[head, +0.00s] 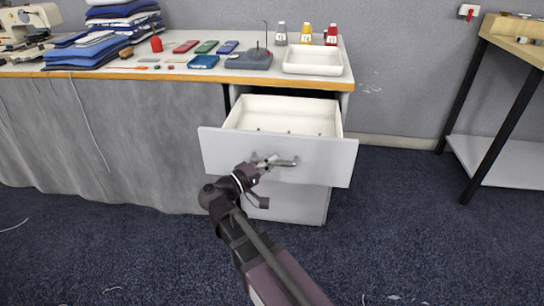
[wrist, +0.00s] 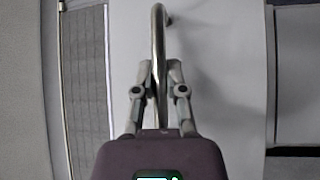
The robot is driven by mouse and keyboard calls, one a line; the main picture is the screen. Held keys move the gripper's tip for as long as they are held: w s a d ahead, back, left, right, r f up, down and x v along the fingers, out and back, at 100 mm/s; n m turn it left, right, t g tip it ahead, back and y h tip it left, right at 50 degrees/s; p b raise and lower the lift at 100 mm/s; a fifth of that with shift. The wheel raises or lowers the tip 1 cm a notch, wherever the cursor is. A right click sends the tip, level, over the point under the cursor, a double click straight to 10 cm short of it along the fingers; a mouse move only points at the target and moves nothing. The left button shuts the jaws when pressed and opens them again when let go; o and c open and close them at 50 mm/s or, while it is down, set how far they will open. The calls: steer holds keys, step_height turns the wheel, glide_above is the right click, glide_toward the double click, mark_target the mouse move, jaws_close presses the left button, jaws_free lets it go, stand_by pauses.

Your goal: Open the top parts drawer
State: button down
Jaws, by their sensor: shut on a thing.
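The top parts drawer (head: 285,151) is pulled out from the white cabinet under the right end of the table. Its light inside shows, with a few small dark items in it. My gripper (head: 266,163) is at the middle of the drawer front. In the wrist view, the fingers of my gripper (wrist: 158,82) are shut on the metal bar handle (wrist: 159,32), one on each side. The handle's far end meets the pale drawer front (wrist: 215,80). The gripper hides part of the handle in the head view.
A lower cabinet front (head: 300,203) is below the drawer. The cloth table (head: 170,75) holds a white tray (head: 313,61), spools, a grey device (head: 249,60) and folded fabric. A workbench (head: 515,50) stands at the right. The dark carpet between is mostly clear.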

steer(key=shift+s+a, duration=0.1)
steer(key=shift+a, duration=0.05)
steer(key=c, duration=0.7)
jaws_free()
steer(key=shift+s, duration=0.1)
